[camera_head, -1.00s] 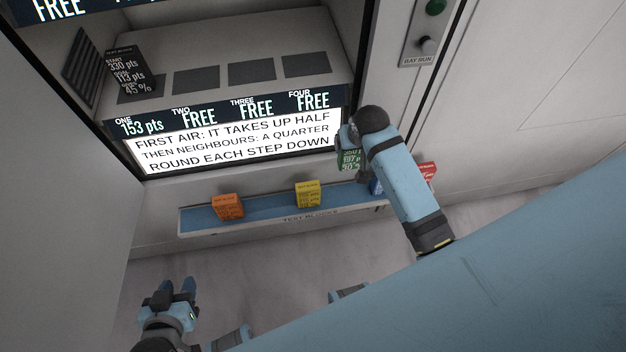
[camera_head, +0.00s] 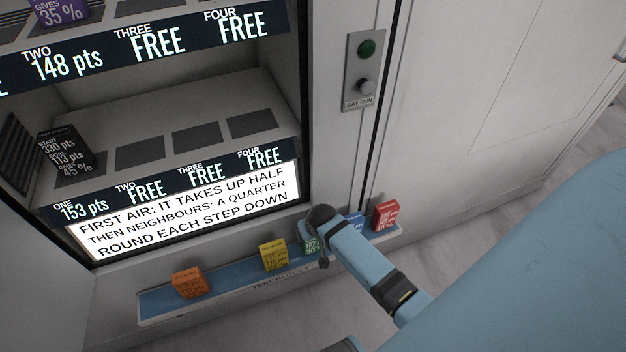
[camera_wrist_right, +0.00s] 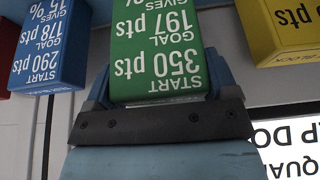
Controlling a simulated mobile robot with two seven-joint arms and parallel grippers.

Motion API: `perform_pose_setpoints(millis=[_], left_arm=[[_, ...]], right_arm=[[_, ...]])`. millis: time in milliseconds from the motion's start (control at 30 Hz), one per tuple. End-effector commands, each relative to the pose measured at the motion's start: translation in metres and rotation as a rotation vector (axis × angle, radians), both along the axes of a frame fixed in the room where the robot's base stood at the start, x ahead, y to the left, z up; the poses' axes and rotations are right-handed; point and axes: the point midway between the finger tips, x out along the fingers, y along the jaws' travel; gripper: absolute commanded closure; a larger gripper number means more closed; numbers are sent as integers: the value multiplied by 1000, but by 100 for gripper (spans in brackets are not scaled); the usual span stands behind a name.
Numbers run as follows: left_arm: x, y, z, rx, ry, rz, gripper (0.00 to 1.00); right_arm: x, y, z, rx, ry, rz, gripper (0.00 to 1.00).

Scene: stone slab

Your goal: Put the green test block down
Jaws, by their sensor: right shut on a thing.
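The green test block (camera_head: 311,244) is at the TEST BLOCKS tray (camera_head: 225,290), between the yellow and blue blocks and partly hidden by my right arm. In the right wrist view the green block (camera_wrist_right: 158,45) sits between the two fingers of my right gripper (camera_wrist_right: 160,88), which is shut on it. Its face reads start 350 pts, goal 197 pts. Whether its base touches the tray cannot be told. My left gripper is not in view.
The tray also holds an orange block (camera_head: 190,283), a yellow block (camera_head: 274,255), a blue block (camera_head: 354,222) and a red block (camera_head: 385,215). Above is a cabinet with a black block (camera_head: 66,150) on its shelf. A BAY RUN panel (camera_head: 363,70) is on the right.

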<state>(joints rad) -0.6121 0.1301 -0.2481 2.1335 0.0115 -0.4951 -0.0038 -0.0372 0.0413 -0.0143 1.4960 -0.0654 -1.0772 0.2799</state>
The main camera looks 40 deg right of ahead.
Motion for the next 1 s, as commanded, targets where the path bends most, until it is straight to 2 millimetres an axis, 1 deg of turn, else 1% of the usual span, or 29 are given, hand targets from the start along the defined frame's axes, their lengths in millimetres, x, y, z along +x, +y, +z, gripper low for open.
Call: perform_pose_setpoints(millis=[33,133,367,500,533,600,867,1000], left_arm=[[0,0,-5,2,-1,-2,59],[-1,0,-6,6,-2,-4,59],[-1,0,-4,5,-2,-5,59],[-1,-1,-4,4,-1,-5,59],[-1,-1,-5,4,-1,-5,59],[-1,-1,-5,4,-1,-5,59],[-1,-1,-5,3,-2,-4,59],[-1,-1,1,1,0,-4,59]], right_arm=[[1,0,-11,0,1,0,59],[1,0,-20,0,-1,0,59],[1,0,-20,0,-2,0,59],[1,0,-23,0,-2,0,59],[0,0,-23,0,-1,0,13],[0,0,-23,0,0,0,0],[0,0,-21,0,0,0,0],[-5,1,-6,0,-1,0,0]])
